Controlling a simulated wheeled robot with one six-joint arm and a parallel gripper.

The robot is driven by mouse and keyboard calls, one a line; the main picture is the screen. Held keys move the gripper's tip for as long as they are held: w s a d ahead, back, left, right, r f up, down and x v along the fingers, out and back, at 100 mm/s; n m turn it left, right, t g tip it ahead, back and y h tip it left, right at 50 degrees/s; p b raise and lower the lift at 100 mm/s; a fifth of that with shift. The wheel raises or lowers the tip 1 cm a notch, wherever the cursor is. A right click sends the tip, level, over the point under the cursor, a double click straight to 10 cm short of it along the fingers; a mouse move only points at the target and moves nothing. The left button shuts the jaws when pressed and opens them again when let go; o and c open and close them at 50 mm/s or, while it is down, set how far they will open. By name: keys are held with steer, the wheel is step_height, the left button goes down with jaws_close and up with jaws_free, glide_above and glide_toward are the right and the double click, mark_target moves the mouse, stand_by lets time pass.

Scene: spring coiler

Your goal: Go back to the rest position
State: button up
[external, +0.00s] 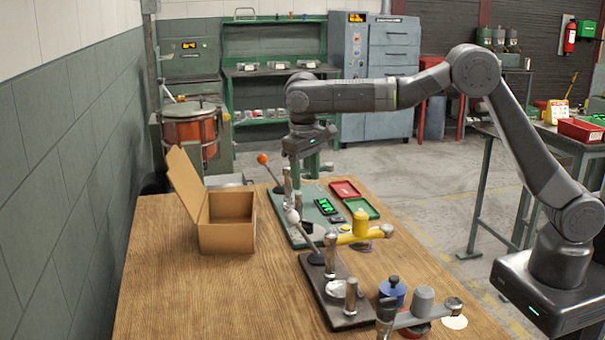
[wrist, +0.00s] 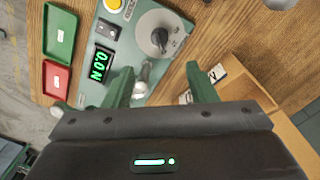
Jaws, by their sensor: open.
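My gripper (external: 304,165) hangs over the wooden table at the back part of the spring coiler, pointing down. In the wrist view my gripper (wrist: 160,82) has its two green fingers spread apart, with nothing held between them. The coiler's green panel (wrist: 121,50) lies below, with a lit green display (wrist: 100,63), a dark knob (wrist: 159,38) and a yellow button (wrist: 114,4). In the external view the panel (external: 300,237) is partly hidden by levers.
An open cardboard box (external: 227,238) stands left of the coiler. A red tray (external: 344,189) and a green tray (external: 362,208) lie to its right. A blue spool (external: 392,291) and a grey cylinder (external: 424,299) stand at the front. The table's left front is bare.

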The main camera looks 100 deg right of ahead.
mark_target(308, 222)
steer(key=shift+r, duration=0.2)
steer(key=f, duration=0.9)
steer(key=f+p, duration=0.1)
steer(key=f, duration=0.4)
steer(key=shift+s+d, duration=0.2)
steer(key=shift+s, duration=0.15)
steer(key=shift+r, duration=0.15)
